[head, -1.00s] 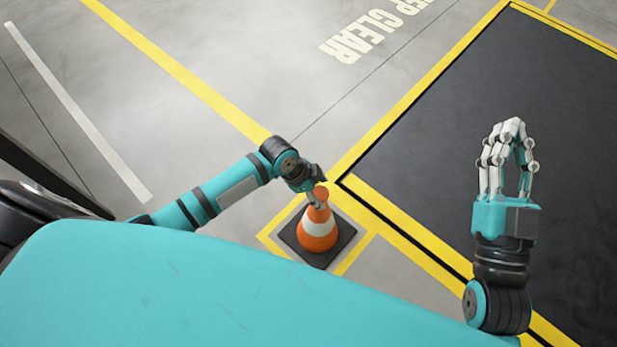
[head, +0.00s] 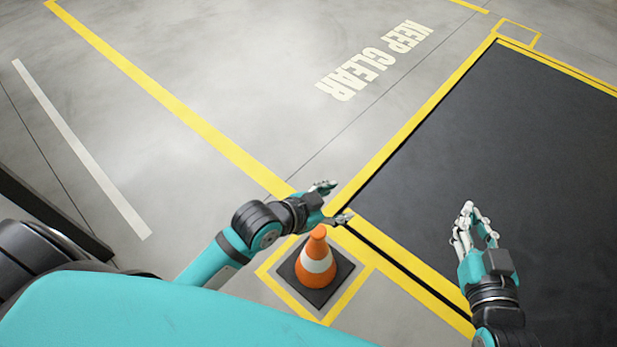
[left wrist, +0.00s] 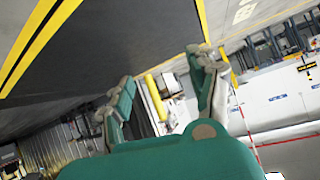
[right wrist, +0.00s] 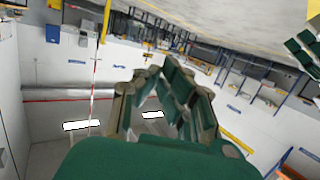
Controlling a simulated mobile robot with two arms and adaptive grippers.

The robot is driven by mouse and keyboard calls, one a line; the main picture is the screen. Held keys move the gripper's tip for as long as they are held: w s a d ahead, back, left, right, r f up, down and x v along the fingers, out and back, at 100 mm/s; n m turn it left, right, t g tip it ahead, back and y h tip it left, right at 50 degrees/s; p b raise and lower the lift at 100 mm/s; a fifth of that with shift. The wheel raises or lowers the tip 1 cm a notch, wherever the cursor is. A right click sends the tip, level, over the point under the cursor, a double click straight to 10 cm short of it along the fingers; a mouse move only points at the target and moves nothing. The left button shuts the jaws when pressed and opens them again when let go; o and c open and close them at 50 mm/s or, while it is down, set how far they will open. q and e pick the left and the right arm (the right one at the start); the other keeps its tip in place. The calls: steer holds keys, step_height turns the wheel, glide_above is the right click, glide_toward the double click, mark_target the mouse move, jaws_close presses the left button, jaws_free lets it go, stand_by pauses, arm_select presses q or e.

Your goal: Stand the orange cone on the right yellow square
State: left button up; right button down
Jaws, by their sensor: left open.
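The orange cone (head: 318,255) with a white band stands upright on its dark square base. It is inside a yellow-outlined square (head: 348,295) on the floor, at the near corner of the dark mat. My left gripper (head: 334,203) is open and empty, just beyond the cone's tip in the head view and apart from it. Its spread fingers also show in the left wrist view (left wrist: 160,70), with nothing between them. My right gripper (head: 477,222) is over the dark mat, holding nothing. Its curved fingertips look close together in the right wrist view (right wrist: 160,68).
The large dark mat (head: 500,130) has a yellow border. A second yellow-outlined square (head: 535,40) lies at its far corner, empty. White "KEEP CLEAR" lettering (head: 375,62) is on the grey floor. A dark bar (head: 50,215) lies at the left. The floor ahead is clear.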

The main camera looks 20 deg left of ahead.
arm_select(q)
steer(key=s+a+r+n+t+y, duration=0.1)
steer(key=a+r+n+t, duration=0.1)
steer(key=r, duration=0.4)
steer(key=s+a+r+n+t+y, duration=0.1)
steer(key=a+r+n+t, duration=0.2)
steer(key=r, duration=0.3)
steer(key=shift+a+r+t+y, duration=0.15)
steer(key=shift+t+y, duration=0.15)
steer(key=shift+w, duration=0.1)
arm_select(e)
steer(key=shift+w, duration=0.1)
